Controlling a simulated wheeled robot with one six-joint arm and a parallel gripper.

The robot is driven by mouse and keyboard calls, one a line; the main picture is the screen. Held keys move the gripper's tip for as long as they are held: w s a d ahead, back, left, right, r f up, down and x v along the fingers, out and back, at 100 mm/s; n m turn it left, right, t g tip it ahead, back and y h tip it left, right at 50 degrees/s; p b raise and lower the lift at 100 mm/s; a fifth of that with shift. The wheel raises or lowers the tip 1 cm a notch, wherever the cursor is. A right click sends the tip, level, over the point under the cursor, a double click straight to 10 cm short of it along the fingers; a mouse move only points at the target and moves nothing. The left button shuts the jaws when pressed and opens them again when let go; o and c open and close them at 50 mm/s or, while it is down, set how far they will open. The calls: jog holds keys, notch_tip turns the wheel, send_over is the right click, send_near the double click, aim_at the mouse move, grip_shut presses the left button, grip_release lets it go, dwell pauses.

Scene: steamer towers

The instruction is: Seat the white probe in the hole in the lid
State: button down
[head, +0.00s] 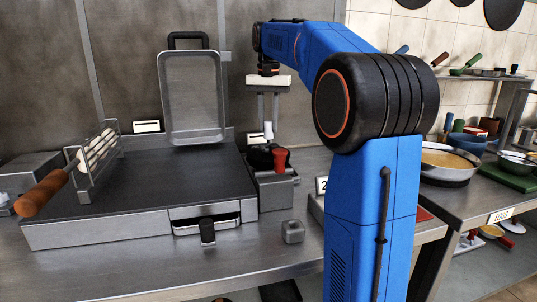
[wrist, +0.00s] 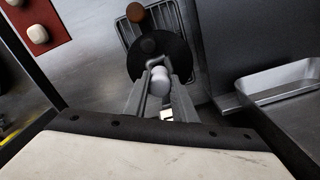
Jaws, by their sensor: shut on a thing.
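My gripper (head: 268,122) points down and is shut on the white probe (head: 268,131). In the wrist view the probe (wrist: 160,80) shows as a pale rounded piece between the two grey fingertips (wrist: 160,88). The black round lid (head: 256,158) is below the probe, on a grey metal unit right of the griddle. In the wrist view the lid (wrist: 178,60) is a dark disc beyond the fingertips, with a dark knob on it. The hole cannot be made out. I cannot tell whether the probe's lower end touches the lid.
A griddle (head: 160,185) with an upright press pan (head: 190,100) is to the left. A small grey block (head: 292,231) lies on the counter in front.

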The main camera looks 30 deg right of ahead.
jog(key=shift+f, duration=0.35)
dwell(0.5)
jog(key=c, duration=1.4)
grip_release()
notch_tip(320, 180, up, 12)
